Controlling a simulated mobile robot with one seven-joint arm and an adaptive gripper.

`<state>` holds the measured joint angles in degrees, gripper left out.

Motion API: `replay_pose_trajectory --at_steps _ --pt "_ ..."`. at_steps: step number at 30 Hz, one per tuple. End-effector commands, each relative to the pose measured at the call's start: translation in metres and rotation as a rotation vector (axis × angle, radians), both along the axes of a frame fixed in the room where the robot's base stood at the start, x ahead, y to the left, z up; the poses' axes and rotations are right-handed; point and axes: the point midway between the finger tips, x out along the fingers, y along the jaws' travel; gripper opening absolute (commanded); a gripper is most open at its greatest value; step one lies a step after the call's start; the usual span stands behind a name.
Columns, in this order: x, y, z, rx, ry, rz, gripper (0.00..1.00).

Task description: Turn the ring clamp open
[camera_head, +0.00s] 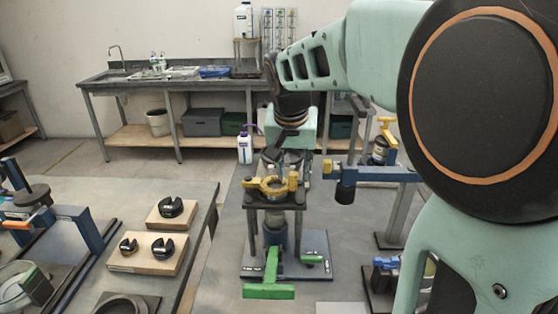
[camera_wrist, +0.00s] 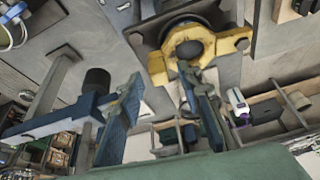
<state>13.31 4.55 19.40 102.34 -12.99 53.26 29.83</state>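The yellow ring clamp (camera_head: 264,190) sits on top of a dark stand in the middle of the head view. In the wrist view the ring clamp (camera_wrist: 205,44) is at the upper middle, with a round dark opening and lugs at its sides. My gripper (camera_head: 274,160) is just above and behind the clamp in the head view. In the wrist view my gripper (camera_wrist: 162,85) has its two blue-padded fingers apart with nothing held between them. The right fingertip is close to the clamp's lower edge; I cannot tell whether they touch.
A green lever (camera_head: 268,291) sticks out at the front of the stand's base. A blue arm fixture (camera_head: 375,174) with a black knob stands close on the right. A white bottle (camera_head: 245,147) stands behind left. Wooden blocks (camera_head: 147,254) with black pieces lie on the left table.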

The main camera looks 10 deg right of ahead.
Motion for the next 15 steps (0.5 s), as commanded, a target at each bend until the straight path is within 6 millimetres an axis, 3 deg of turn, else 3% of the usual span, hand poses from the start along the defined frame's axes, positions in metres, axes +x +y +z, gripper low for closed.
replay_pose_trajectory --at_steps 1,8,15 --pt "0.0000 0.0000 0.0001 0.000 0.000 0.000 0.27" --pt "-0.0001 -0.0001 0.0001 0.000 0.000 0.000 0.01" --pt "-0.0001 0.0000 0.0001 0.000 0.000 0.000 0.00"
